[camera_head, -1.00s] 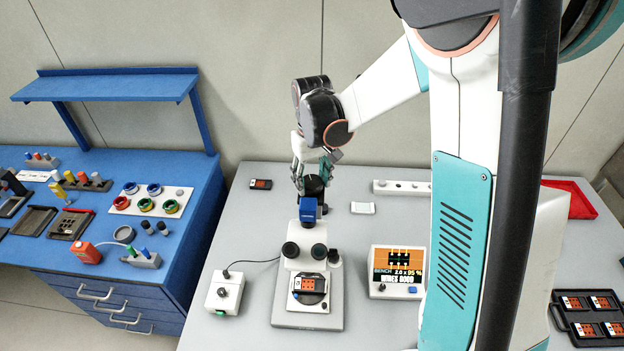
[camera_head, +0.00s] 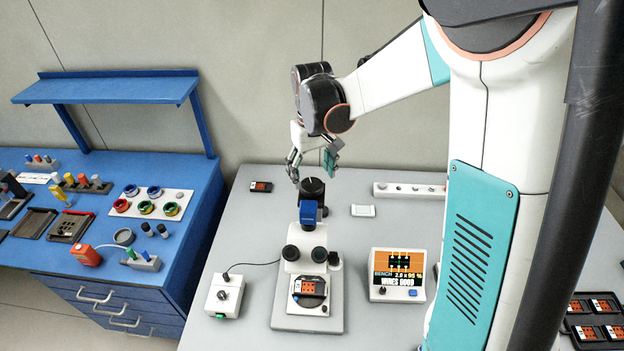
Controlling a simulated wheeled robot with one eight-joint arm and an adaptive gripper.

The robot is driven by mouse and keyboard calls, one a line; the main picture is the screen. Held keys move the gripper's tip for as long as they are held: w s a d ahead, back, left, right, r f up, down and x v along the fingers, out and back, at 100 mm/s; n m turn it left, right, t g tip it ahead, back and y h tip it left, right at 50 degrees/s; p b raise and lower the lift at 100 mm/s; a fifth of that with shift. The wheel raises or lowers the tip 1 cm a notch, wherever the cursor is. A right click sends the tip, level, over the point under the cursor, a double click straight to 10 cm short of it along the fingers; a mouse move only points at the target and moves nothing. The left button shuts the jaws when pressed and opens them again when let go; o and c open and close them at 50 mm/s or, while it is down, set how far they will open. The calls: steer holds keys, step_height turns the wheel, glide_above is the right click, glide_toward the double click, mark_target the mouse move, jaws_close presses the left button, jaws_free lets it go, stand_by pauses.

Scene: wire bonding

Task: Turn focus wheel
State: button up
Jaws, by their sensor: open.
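The microscope-like bonding station (camera_head: 308,266) stands on the grey table, with a white head, a blue block and a grey base. A smaller dark knob (camera_head: 334,258) sits at the head's right side; I cannot tell for sure which part is the focus wheel. A black cylinder (camera_head: 312,188) stands at the station's back. My gripper (camera_head: 311,168) is open and empty, just above and behind this cylinder, its fingers spread to either side. Contact is not visible. A small orange-patterned part (camera_head: 309,287) lies on the stage.
A white control box (camera_head: 224,296) with a knob and cable is at left. A tray of parts (camera_head: 572,329) lies far right. A blue bench (camera_head: 185,240) stands left.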

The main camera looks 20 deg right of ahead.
mark_target(312, 185)
step_height(312, 185, up, 9)
steer(key=shift+f, duration=0.2)
stand_by(0.5)
